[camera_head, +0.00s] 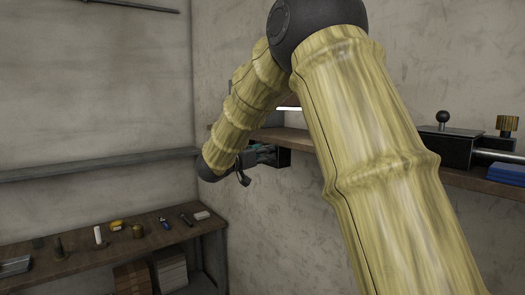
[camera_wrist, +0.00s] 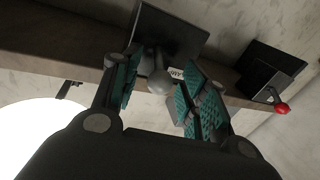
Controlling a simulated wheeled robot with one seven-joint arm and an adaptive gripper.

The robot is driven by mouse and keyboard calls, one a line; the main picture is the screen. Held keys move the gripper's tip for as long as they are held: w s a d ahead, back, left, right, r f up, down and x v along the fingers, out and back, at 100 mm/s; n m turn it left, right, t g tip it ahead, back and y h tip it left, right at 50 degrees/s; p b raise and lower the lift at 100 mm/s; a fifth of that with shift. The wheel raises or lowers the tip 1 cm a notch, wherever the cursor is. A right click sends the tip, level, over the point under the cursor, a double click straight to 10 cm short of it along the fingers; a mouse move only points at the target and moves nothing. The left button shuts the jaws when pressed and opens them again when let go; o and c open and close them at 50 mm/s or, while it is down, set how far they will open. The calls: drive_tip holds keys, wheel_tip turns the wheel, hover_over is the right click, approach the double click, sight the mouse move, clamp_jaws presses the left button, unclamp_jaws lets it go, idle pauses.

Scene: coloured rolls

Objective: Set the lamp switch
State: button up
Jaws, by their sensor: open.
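In the wrist view a grey ball-ended lever (camera_wrist: 159,83) stands out from a dark box (camera_wrist: 172,30) on the shelf. A small white label with letters beside it is partly hidden; I cannot read it fully, so I cannot confirm that this is the lamp switch. My gripper (camera_wrist: 160,74) is open, with teal pads on either side of the grey ball. I cannot tell whether either pad touches it. In the head view my gripper (camera_head: 262,155) is small and dark at the shelf, and my arm hides much around it.
A second lever with a red ball (camera_wrist: 282,108) sits on a dark box at the right of the wrist view. The wooden shelf (camera_head: 285,136) runs along the wall. A workbench (camera_head: 75,255) with several small tools stands lower left. A black ball knob (camera_head: 442,117) is far right.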

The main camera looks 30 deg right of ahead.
clamp_jaws()
drive_tip(key=shift+f, duration=0.15)
drive_tip(key=f+t+h+b, duration=0.1)
drive_tip(key=b, duration=0.2)
drive_tip(key=shift+a+n+h+b, duration=0.1)
drive_tip(key=shift+n+h+b, duration=0.2)
drive_tip(key=shift+h+b, duration=0.1)
wheel_tip(320, 180, down, 3)
drive_tip(key=n+t+h+b, duration=0.3)
drive_tip(key=t+h+b, duration=0.2)
drive_tip(key=b, duration=0.8)
drive_tip(key=shift+n+h, duration=0.3)
drive_tip(key=shift+n, duration=0.1)
drive_tip(key=shift+r+n+t+b, duration=0.1)
drive_tip(key=shift+n+t+b, duration=0.25)
drive_tip(key=shift+b, duration=0.25)
